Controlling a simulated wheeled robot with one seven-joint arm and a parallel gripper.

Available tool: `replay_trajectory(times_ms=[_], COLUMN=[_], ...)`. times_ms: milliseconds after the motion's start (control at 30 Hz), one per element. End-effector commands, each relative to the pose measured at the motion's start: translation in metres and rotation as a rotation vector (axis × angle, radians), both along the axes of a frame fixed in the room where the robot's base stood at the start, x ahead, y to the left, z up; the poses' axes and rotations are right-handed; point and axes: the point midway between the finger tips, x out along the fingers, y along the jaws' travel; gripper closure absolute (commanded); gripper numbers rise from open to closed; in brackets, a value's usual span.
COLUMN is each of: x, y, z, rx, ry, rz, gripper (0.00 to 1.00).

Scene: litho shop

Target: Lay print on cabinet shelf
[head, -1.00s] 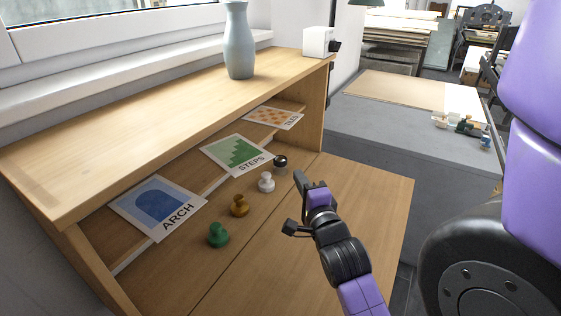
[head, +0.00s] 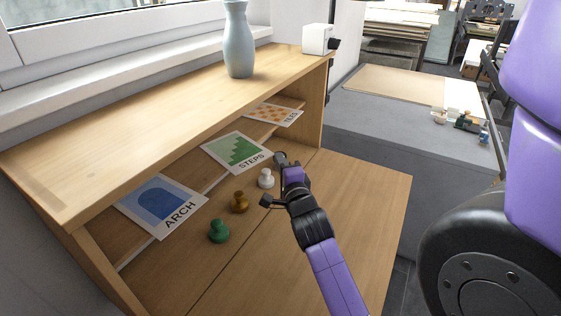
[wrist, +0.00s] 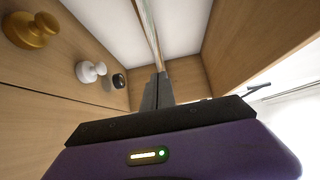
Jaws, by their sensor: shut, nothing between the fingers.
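Three prints lie in the cabinet (head: 322,110), their front parts sticking out over the shelf's front edge. The blue ARCH print (head: 163,207) is at the left, the green STEPS print (head: 237,152) in the middle, and the orange checkered TILES print (head: 274,115) at the far right. My gripper (head: 284,161) is shut and empty, low in front of the shelf, just right of the STEPS print's lower corner. In the wrist view the closed fingers (wrist: 158,91) point at a thin upright edge; I cannot tell whether they touch it.
Knobbed pieces stand on the wooden surface before the shelf: green (head: 219,231), brass (head: 240,202), white (head: 266,178) and dark (wrist: 119,80), the last close to my gripper. A blue-grey vase (head: 238,40) and a white box (head: 317,39) stand on top. The front right surface is clear.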

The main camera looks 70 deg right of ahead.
Motion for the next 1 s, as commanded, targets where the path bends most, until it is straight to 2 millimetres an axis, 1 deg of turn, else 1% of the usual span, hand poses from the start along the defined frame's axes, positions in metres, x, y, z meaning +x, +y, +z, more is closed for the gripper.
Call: replay_trajectory(times_ms=[67, 200, 400, 533, 1000], x=[0.002, 0.016, 0.034, 0.037, 0.036], y=[-0.001, -0.004, -0.008, -0.008, -0.011], z=[-0.001, -0.005, -0.003, 0.000, 0.000], rx=[-0.001, -0.002, -0.001, -0.001, 0.001], ry=[-0.001, -0.003, -0.002, -0.001, -0.001], rz=[0.001, 0.003, 0.002, 0.001, 0.002], gripper=[1.00, 1.00, 1.00, 1.00, 1.00])
